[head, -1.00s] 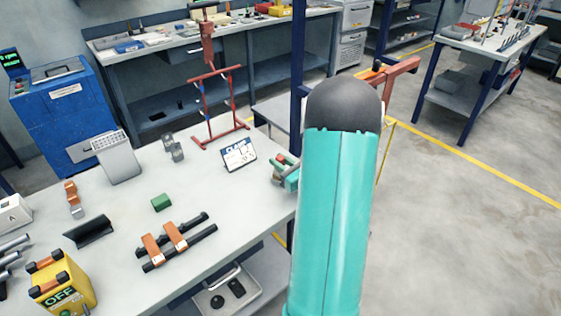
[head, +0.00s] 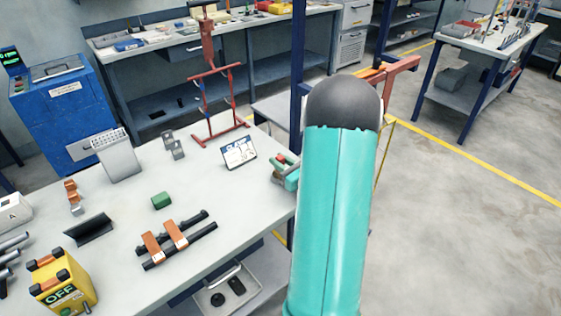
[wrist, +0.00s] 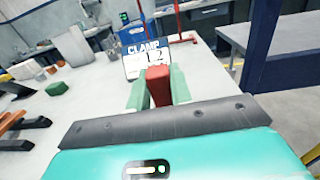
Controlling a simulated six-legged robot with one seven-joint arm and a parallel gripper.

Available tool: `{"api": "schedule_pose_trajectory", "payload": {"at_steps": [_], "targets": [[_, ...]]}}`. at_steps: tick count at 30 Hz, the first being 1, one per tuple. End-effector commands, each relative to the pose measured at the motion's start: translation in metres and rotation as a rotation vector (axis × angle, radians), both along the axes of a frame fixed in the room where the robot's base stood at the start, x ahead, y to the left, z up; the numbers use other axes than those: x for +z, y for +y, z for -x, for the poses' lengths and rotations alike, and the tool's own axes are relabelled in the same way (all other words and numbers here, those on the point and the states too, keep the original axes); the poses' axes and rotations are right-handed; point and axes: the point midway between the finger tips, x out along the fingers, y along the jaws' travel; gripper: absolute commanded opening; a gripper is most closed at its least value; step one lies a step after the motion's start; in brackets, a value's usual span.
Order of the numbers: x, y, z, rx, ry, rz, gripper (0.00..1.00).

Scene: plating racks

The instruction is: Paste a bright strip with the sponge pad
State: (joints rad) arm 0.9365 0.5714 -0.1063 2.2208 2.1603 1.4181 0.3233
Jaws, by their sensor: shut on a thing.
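My gripper (head: 287,172) is at the right edge of the near bench, partly hidden behind my arm in the head view. In the wrist view its green fingers (wrist: 156,90) are shut on a red block (wrist: 159,86). I cannot tell whether this block is the sponge pad or its handle; its lower end is hidden. A green block (head: 161,201) lies apart on the bench. Two copper strips (head: 153,244) lie across two dark bars (head: 182,249), left of my gripper. A white CLAMP sign (head: 239,152) stands just beyond my gripper.
A red rack (head: 222,138) stands at the bench's back edge. A grey perforated box (head: 118,158), a black angled piece (head: 89,230) and a yellow OFF box (head: 62,282) stand to the left. The bench (head: 215,200) is clear between the bars and sign.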

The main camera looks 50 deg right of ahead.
Motion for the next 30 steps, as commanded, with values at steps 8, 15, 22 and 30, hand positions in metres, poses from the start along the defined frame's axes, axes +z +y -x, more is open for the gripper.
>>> {"api": "schedule_pose_trajectory", "payload": {"at_steps": [8, 15, 22, 30], "targets": [[0.010, 0.000, 0.000, 0.000, 0.000, 0.002, 0.00], [0.027, 0.000, 0.000, 0.000, 0.000, 0.002, 0.00], [0.044, 0.000, 0.000, 0.001, 0.000, 0.002, 0.00], [0.063, 0.000, 0.000, 0.000, -0.001, 0.001, 0.00]]}}
